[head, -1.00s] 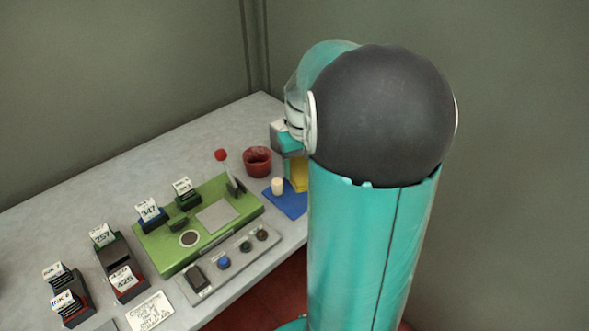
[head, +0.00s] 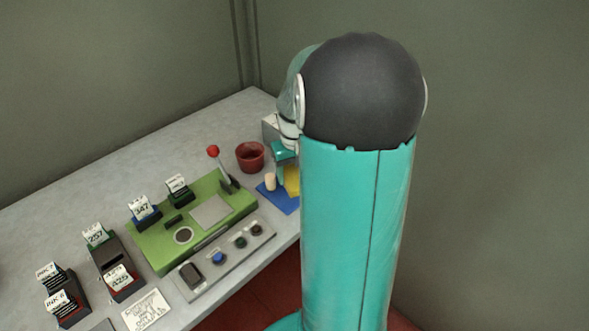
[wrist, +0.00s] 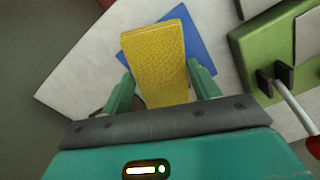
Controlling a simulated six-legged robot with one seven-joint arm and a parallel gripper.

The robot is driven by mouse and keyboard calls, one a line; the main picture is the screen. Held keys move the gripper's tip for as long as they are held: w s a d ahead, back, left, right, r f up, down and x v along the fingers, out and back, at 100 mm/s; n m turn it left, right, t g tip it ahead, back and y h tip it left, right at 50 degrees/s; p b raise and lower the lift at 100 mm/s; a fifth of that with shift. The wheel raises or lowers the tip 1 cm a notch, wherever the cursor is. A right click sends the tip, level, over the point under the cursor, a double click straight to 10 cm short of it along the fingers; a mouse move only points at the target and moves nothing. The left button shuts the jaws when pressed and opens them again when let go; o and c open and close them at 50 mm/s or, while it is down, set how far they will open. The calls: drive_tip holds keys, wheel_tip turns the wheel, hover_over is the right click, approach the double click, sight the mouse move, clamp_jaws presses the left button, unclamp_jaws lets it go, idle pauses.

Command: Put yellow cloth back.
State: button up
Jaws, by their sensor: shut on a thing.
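The yellow cloth (wrist: 155,60) is a folded, textured yellow piece between the two green fingers of my gripper (wrist: 161,88). My gripper is shut on it, and the cloth stretches out past the fingertips. It also shows in the head view (head: 292,181), partly hidden by my arm. A blue mat (wrist: 197,45) lies behind the cloth in the wrist view and also shows in the head view (head: 283,203). The cloth is over the mat; I cannot tell whether they touch. My gripper in the head view (head: 286,158) is largely covered by my arm.
A pale cork (head: 270,182) stands on the mat's left part. A dark red pot (head: 250,156) is behind it. A green press (head: 160,237) with a red-knobbed lever (head: 213,151) stands left. A grey tray (head: 188,281) lies in front. Labelled ink blocks (head: 115,272) are further left.

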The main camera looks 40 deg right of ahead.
sight(295, 175)
drive_tip(key=shift+f, duration=0.15)
drive_tip(key=o, duration=0.9)
wheel_tip(295, 175, up, 13)
drive_tip(key=s+a+r+n+t, duration=0.1)
drive_tip(key=s+a+t, duration=0.1)
drive_tip(key=a, duration=0.7)
drive_tip(key=s+a+n+t, duration=0.1)
drive_tip(key=s+a, duration=0.4)
drive_tip(key=a, duration=0.4)
drive_tip(key=s+a+r+n+t, duration=0.1)
drive_tip(key=s+a+n+t, duration=0.1)
drive_tip(key=a, duration=0.7)
drive_tip(key=shift+s+r+t, duration=0.3)
drive_tip(key=shift+s, duration=0.4)
